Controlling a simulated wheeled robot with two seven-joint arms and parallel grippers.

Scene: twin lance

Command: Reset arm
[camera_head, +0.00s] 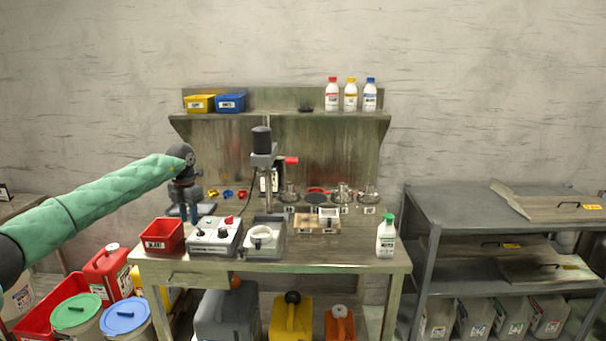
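My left arm, in a green sleeve, reaches in from the left edge over the left side of the workbench (340,258). My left gripper (184,212) hangs down from the dark wrist at the arm's end, above the back left of the bench top, near the red bin. Its fingers are small and dark here, and I cannot tell whether they are open or shut. I see nothing clearly held in it. My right arm and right gripper are not in view.
On the bench stand a red bin (162,236), a control box (214,236), a stirrer stand (266,185), glassware (341,193) and a green-capped bottle (386,236). A shelf above holds bins and bottles. A metal rack (468,205) stands right.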

